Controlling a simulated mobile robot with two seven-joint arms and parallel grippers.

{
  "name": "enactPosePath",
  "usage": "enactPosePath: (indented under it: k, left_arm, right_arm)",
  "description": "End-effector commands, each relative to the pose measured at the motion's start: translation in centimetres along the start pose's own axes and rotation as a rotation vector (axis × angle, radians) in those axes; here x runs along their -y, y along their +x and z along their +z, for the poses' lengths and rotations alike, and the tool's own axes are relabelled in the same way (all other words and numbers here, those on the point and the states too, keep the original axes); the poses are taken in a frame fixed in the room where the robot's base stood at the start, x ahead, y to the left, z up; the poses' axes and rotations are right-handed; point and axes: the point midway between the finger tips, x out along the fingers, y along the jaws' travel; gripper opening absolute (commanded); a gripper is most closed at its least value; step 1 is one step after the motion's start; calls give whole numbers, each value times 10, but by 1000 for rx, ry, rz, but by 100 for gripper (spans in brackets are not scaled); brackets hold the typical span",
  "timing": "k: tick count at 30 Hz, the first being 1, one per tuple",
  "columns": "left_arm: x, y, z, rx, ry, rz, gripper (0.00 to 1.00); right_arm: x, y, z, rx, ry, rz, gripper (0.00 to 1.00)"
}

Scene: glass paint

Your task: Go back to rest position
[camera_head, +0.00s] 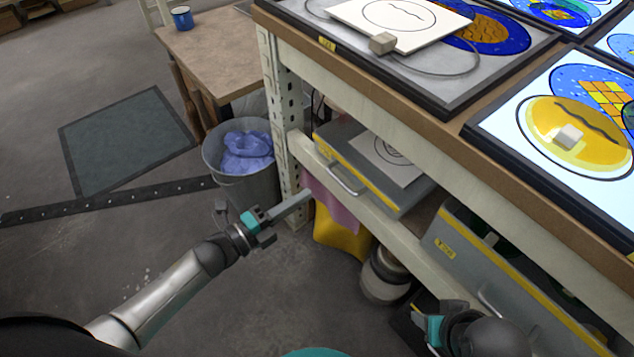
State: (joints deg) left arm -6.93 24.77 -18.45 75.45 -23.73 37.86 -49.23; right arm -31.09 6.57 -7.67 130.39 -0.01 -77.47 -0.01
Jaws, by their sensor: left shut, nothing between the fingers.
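My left gripper (303,198) reaches in from the lower left, low over the floor beside the shelf rack. Its fingers are together with nothing between them, pointing right toward a pink cloth (333,208) under the rack. I cannot tell whether the tips touch the rack or cloth. My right gripper (418,320) shows only partly at the bottom right, in front of the lower shelf. Its fingers are dark and hard to make out, so I cannot tell whether it is open or shut.
The workbench (395,97) at right carries lit glass panels (575,82). Below it are grey drawers (372,165) with yellow edges. A metal bucket (213,158) with blue cloth stands past my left gripper. A wooden table (222,45) is behind. The floor at left is mostly clear.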

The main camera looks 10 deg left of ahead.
Motion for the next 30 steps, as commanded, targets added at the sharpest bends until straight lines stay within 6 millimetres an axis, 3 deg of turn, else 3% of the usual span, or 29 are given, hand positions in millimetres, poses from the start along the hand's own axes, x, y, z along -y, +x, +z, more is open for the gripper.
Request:
enactPosePath:
  k: [7,19,25,30]
  left_arm:
    - [0,-22,0,0,0,0,0]
    - [-1,-20,3,43,-43,17,0]
    - [-9,-14,14,244,-268,101,0]
    - [-20,-21,20,455,-527,185,0]
  right_arm:
    - [1,11,4,14,-1,-2,50]
    - [1,12,5,15,-1,-2,50]
    - [1,12,5,15,-1,-2,50]
    - [1,12,5,15,-1,-2,50]
